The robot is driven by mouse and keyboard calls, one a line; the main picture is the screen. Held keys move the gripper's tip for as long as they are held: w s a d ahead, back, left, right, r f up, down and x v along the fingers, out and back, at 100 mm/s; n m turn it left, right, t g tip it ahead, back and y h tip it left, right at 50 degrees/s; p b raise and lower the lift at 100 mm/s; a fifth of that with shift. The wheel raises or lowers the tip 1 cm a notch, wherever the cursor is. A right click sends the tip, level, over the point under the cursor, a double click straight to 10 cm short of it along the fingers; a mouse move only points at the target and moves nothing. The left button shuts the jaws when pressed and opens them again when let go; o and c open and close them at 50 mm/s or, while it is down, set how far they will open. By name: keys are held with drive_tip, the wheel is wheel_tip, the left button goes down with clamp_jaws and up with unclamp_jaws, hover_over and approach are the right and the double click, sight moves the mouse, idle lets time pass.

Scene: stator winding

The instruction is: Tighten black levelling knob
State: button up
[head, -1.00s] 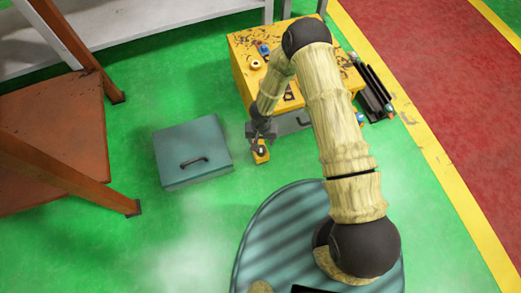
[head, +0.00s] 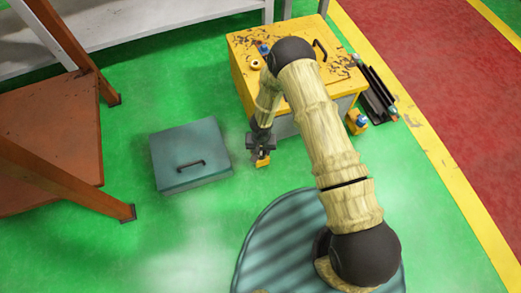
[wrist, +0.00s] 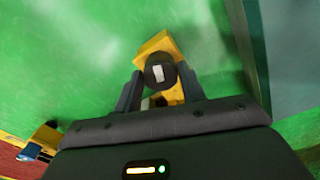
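The black knob (wrist: 160,71) is round with a pale rectangular mark on its end. It sits on a yellow bracket (wrist: 153,45) low over the green floor; the bracket also shows in the head view (head: 263,161). My gripper (wrist: 160,70) has its fingers spread, one on each side of the knob, with a narrow gap showing at both sides. In the head view my gripper (head: 262,150) is right above the bracket and hides most of the knob.
A grey-green box (head: 190,178) with a black handle lies left of my gripper. A yellow scuffed cabinet (head: 243,78) stands behind it. Another yellow bracket with a blue part (head: 356,122) is to the right. An orange-brown frame (head: 50,135) stands at the left.

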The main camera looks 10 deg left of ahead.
drive_tip(key=shift+a, duration=0.2)
drive_tip(key=shift+c, duration=0.4)
drive_tip(key=shift+d, duration=0.1)
drive_tip(key=shift+r+m+p, duration=0.1)
drive_tip(key=shift+m+p, duration=0.3)
drive_tip(key=shift+p, duration=0.15)
